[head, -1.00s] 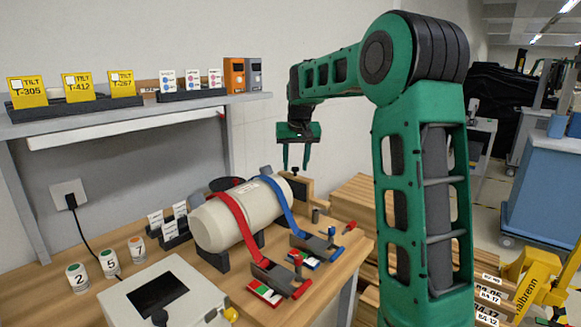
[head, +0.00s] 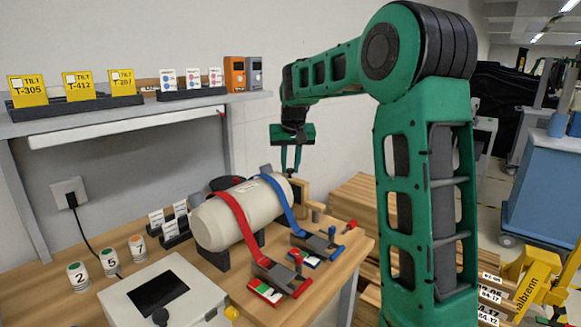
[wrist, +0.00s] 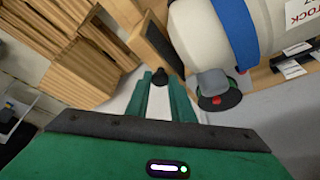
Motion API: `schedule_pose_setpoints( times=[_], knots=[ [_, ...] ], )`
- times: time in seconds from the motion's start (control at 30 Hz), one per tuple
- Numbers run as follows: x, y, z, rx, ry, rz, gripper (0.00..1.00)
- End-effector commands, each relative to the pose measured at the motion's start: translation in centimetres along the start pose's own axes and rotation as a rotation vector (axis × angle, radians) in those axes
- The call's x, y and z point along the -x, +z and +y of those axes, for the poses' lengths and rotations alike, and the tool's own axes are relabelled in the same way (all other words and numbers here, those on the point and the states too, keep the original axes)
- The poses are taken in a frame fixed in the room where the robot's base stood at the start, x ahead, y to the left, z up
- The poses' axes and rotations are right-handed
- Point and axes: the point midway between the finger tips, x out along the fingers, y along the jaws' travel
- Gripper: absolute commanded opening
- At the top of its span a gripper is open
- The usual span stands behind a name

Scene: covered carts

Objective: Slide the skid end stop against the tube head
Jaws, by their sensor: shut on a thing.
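The tube (head: 240,212) is a cream cylinder lying in dark cradles, strapped with a red and a blue strap. Its head at the right end shows in the wrist view (wrist: 188,38). The end stop (head: 304,196) is a wooden block standing just beyond that head. In the wrist view the end stop (wrist: 157,42) has a dark face and a black knob (wrist: 158,76). My gripper (head: 290,170) points down over the stop. In the wrist view its fingers (wrist: 160,84) are shut on the knob.
Red and blue strap levers (head: 280,278) lie at the bench's front edge. A grey cap on a dark disc (wrist: 214,88) is close to the gripper. A grey box with a screen (head: 162,292) stands front left. Wooden pallets (head: 358,198) lie beyond the bench.

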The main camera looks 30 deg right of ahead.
Motion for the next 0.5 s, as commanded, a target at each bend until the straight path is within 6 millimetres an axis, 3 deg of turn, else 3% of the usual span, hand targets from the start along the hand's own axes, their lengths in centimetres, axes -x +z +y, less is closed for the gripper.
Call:
schedule_pose_setpoints(
  times=[0.17, 0.2, 0.27, 0.5],
  knots=[
    [0.0, -0.02, 0.1, -0.001, 0.001, -0.001, 0.0],
    [0.0, -0.02, 0.1, -0.001, 0.001, -0.001, 0.28],
    [-0.01, -0.03, 0.09, 0.0, 0.001, -0.001, 0.4],
    [0.0, -0.04, 0.05, 0.0, 0.0, 0.0, 0.4]
  ],
)
